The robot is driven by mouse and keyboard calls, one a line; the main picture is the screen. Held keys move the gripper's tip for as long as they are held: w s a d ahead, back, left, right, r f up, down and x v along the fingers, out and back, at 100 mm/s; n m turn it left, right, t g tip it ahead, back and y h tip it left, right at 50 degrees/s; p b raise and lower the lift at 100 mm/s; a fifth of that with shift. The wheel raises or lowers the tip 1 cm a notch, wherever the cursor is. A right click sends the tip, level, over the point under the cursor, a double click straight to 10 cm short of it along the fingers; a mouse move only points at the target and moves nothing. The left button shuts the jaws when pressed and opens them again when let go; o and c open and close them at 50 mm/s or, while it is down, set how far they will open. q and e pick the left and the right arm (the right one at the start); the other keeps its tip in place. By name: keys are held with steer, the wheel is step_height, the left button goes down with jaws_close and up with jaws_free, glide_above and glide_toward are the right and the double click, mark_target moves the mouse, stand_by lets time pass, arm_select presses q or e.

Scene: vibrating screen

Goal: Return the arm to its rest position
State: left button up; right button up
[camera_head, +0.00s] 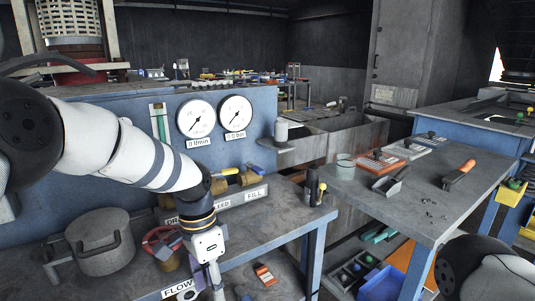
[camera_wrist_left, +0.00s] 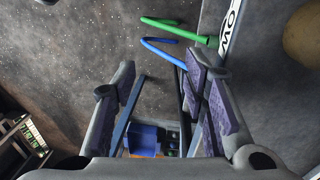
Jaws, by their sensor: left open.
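My left arm (camera_head: 130,155) reaches in from the left across the front of the blue panel and bends down over the metal workbench (camera_head: 270,235). My left gripper (camera_head: 214,284) points down near the bottom edge of the head view, beside the FLOW label. In the left wrist view my left gripper (camera_wrist_left: 162,82) has its two pads wide apart with nothing between them. Part of my right arm (camera_head: 490,270) shows at the lower right; its gripper is out of view.
Two round gauges (camera_head: 196,118) sit on the blue panel. Nearby are a lidded grey pot (camera_head: 100,245), a red valve wheel (camera_head: 160,240) and brass valves with coloured handles (camera_head: 228,180). A grey side table (camera_head: 440,180) holds trays and tools. Blue bins (camera_head: 380,283) lie below.

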arm_select(q)
steer(key=s+a+f+n+g, duration=0.1)
steer(key=s+a+f+n, duration=0.1)
steer(key=s+f, duration=0.7)
steer(key=s+a+f+n, duration=0.2)
steer(key=s+f+n, duration=0.1)
steer(key=s+f, duration=0.6)
steer(key=s+a+n, duration=0.3)
steer(key=s, duration=0.9)
steer(key=s+a+f+n+y, duration=0.1)
steer(key=s+a+n, duration=0.2)
steer(key=s, duration=0.9)
steer(key=shift+s+a+f, duration=0.3)
steer(key=shift+a, duration=0.3)
arm_select(e)
steer(key=shift+s+r, duration=0.2)
steer(key=shift+s, duration=0.15)
